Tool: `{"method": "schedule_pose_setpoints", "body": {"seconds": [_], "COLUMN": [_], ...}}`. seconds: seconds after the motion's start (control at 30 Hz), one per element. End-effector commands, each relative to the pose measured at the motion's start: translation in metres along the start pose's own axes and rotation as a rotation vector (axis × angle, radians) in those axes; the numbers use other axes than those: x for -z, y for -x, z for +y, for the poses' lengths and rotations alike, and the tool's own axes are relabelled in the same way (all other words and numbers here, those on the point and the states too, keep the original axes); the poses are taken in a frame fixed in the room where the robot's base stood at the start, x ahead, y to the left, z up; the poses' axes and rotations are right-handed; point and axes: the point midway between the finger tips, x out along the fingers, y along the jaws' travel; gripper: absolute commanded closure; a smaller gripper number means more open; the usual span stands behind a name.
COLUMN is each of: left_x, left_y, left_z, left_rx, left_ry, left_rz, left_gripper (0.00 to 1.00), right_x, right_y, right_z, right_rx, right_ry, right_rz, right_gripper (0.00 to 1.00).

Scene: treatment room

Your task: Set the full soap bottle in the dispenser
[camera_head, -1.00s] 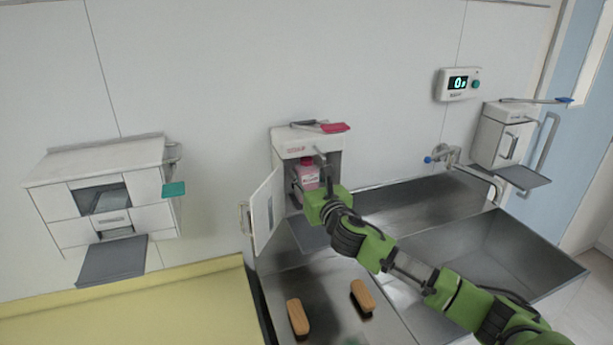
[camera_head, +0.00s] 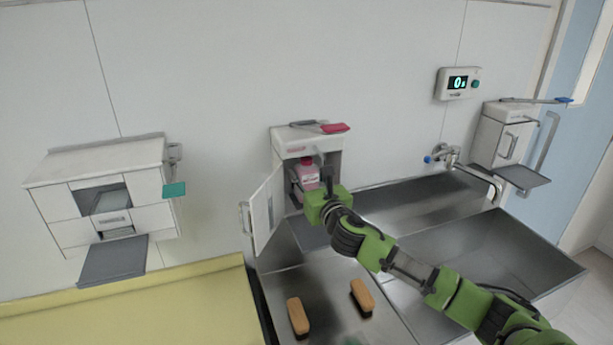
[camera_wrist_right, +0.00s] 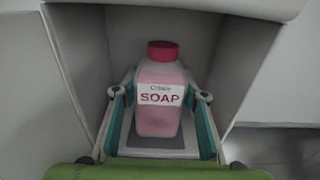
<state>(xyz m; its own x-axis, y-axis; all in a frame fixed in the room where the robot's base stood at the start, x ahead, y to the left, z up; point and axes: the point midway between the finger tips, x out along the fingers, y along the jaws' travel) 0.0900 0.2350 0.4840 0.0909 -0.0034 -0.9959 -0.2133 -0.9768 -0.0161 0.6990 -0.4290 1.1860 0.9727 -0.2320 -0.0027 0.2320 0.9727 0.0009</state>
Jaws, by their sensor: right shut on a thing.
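The pink soap bottle (camera_head: 308,174) with a red cap stands upright inside the open soap dispenser (camera_head: 290,146) on the wall. In the right wrist view the bottle (camera_wrist_right: 160,92) shows its SOAP label between my fingers. My right gripper (camera_head: 318,183) reaches into the dispenser from the front and is shut on the bottle; in the right wrist view its fingers (camera_wrist_right: 160,112) lie along both sides. The dispenser's door (camera_head: 264,214) is swung open to the left. The bottle's underside is hard to make out. My left gripper is not in view.
Two wooden brushes (camera_head: 298,317) (camera_head: 362,297) lie on the steel counter below. A sink (camera_head: 490,255) with a tap is at right. A second dispenser (camera_head: 505,135) and a display (camera_head: 458,83) are on the wall. A white towel-type box (camera_head: 110,170) hangs at left.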

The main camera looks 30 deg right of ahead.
Motion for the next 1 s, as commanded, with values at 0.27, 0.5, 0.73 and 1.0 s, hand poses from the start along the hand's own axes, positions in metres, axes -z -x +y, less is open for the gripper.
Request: {"method": "schedule_pose_setpoints", "body": {"seconds": [0.27, 0.5, 0.73, 1.0], "left_x": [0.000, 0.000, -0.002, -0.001], "left_y": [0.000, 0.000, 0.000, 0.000], "left_z": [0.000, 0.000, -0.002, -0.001], "left_rx": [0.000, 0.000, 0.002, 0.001], "left_ry": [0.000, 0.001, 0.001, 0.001], "left_rz": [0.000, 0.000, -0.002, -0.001], "left_gripper": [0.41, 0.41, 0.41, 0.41], "right_x": [0.000, 0.001, 0.004, 0.004], "right_y": [0.000, 0.000, 0.001, 0.028], "right_z": [0.000, 0.000, 0.000, 0.000], "right_rx": [0.000, 0.000, 0.000, -0.002], "right_ry": [0.001, 0.000, 0.000, 0.003], "right_rz": [-0.003, -0.002, 0.002, 0.002], "right_gripper": [0.93, 0.41, 0.41, 0.41]}}
